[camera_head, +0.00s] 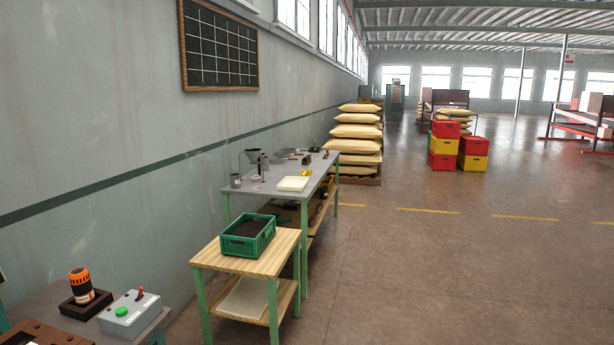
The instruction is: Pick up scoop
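I cannot pick out the scoop for certain. Small tools and vessels stand on the grey worktable (268,187) along the wall. Among them are a metal cup (236,180), a dark funnel-like piece (253,155) at the wall side, and small dark items near the far end, too small to identify. A green crate (236,245) filled with dark loose material sits on the nearer wooden table (277,262). Neither of my grippers is in view.
A grey control box (129,314) and an orange-and-black cylinder (82,284) are on the near-left bench. Stacked sacks (354,146) and red and yellow crates (443,145) stand farther back. The floor at right is clear.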

